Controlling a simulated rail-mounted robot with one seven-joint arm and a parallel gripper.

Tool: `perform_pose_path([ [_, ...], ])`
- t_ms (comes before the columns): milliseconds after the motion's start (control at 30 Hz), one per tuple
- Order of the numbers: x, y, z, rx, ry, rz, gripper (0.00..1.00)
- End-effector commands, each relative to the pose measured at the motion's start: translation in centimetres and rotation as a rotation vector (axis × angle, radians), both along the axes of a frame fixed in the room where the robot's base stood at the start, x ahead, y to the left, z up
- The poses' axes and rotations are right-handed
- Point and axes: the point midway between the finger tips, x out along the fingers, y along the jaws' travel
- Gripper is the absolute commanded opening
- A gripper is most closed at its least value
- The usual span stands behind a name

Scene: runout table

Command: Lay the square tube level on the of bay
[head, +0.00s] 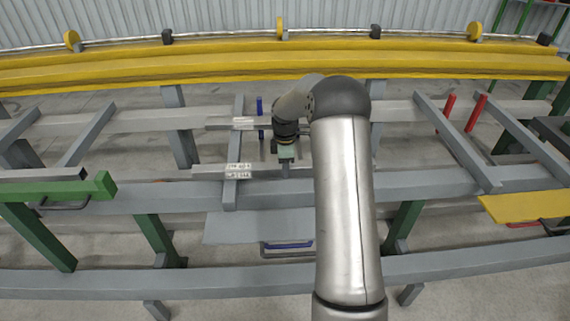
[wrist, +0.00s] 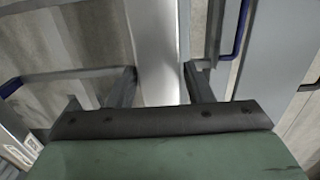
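A light grey square tube (wrist: 157,50) runs lengthwise between my two fingers in the wrist view, with a finger close against each side. My gripper (wrist: 160,80) appears shut on it. In the head view my gripper (head: 285,165) points down over the middle of the table, at the right part of a grey bar (head: 207,173), which seems to be this tube. My arm hides whatever lies further right. The tube's far end is out of the wrist view. I cannot tell whether the tube touches its supports. White label plates (head: 238,170) sit left of my gripper.
Grey crossbars (head: 235,145) slope across the table's long rails (head: 440,185). A blue post (head: 260,105) stands behind my gripper; red posts (head: 447,106) stand at right. A green beam (head: 75,188) lies at left, a yellow plate (head: 525,207) at right. Yellow beams (head: 200,66) cross the back.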

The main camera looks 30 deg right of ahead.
Motion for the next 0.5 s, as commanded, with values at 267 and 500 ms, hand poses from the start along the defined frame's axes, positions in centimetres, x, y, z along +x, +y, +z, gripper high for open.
perform_pose_path([
  [267, 0.0, 0.0, 0.1, 0.000, -0.001, 0.000, 0.58],
  [500, 0.1, 0.0, 2.3, -0.001, -0.004, 0.000, 0.58],
])
